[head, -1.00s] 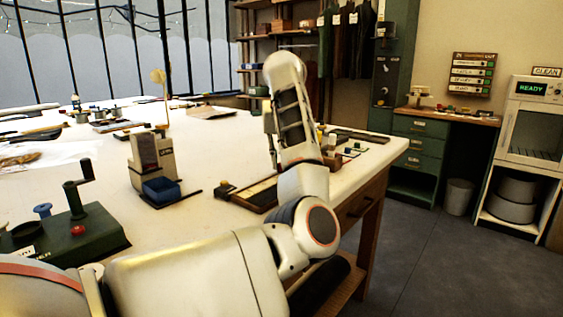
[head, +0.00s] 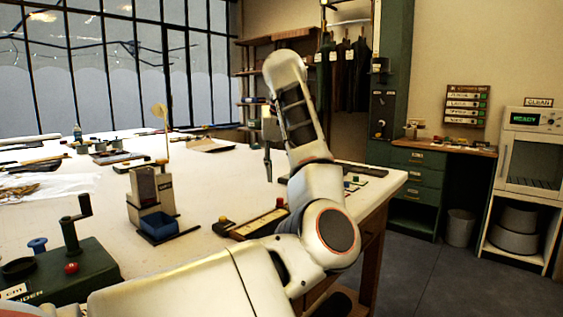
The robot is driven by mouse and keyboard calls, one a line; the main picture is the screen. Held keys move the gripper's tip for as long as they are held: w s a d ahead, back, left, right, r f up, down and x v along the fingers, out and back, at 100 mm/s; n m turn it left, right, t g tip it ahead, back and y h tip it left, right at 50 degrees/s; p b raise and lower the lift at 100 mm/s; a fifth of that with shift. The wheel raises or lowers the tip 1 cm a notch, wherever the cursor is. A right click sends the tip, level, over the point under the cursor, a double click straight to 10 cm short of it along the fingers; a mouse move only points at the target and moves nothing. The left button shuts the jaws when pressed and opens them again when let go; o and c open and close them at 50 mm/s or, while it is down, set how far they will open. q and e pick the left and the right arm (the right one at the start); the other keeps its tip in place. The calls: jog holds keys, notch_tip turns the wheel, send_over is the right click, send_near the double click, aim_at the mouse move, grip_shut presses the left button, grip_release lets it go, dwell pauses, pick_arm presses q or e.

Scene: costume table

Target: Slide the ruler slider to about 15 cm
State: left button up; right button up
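The ruler is most likely the long dark board with a pale strip (head: 259,223) on the table, right of centre. A small yellowish knob (head: 223,220) sits at its left end, and a small reddish piece (head: 280,203) shows near its right part. I cannot tell which is the slider, and the scale is too small to read. My forearm hides the right end of the board. My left gripper (head: 267,178) points down above and behind the board, apart from it in the picture. Its fingers look like one thin dark shape, so their opening is unclear. My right gripper is out of view.
A beige device with a blue tray (head: 160,226) stands left of the board. A green crank machine (head: 65,270) is at the front left. Small coloured pieces (head: 352,182) lie at the table's right. Bare white tabletop (head: 215,165) lies behind the board.

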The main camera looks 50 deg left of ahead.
pick_arm(q)
jog(key=shift+v, duration=1.85)
